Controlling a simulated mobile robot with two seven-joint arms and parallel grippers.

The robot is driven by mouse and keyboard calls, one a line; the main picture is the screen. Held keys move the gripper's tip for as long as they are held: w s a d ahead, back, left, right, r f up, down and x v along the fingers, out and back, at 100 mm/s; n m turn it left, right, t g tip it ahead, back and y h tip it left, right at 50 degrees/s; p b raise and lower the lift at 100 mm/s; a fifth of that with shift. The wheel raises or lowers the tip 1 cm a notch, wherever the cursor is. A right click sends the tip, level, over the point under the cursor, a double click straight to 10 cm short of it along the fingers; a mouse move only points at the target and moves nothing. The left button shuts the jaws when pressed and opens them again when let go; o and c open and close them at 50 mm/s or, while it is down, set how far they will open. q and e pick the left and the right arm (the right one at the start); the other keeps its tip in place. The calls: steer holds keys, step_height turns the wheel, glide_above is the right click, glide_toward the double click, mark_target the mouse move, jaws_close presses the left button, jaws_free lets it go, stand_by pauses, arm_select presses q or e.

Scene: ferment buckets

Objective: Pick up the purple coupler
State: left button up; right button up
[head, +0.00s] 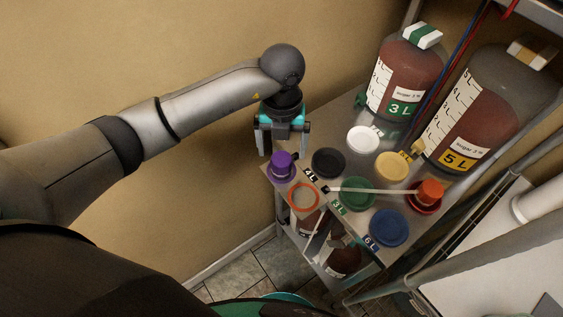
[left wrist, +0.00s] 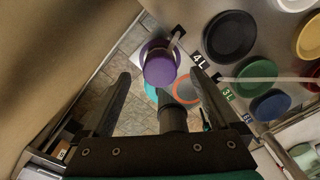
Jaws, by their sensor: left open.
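The purple coupler (head: 283,164) stands at the left corner of the metal shelf top, beside an orange ring (head: 303,196). My left gripper (head: 284,149) is above and just behind the coupler in the head view, pointing down, with its fingers apart and empty. In the left wrist view the coupler (left wrist: 160,64) appears beyond the fingertips, between the two fingers (left wrist: 163,80) and not touched by them. My right gripper is not in view.
Black (head: 328,163), green (head: 357,194), blue (head: 388,228), yellow (head: 391,166) and white (head: 363,139) discs lie on the shelf. A red-orange piece (head: 430,192) and a pale rod (head: 375,190) are near. Big bottles (head: 405,75) stand behind. A wall is at left.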

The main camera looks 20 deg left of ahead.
mark_target(282, 158)
arm_select(q)
steer(key=f, duration=0.5)
steer(key=shift+s+f, duration=0.15)
steer(key=shift+s, duration=0.05)
jaws_close()
stand_by(0.6)
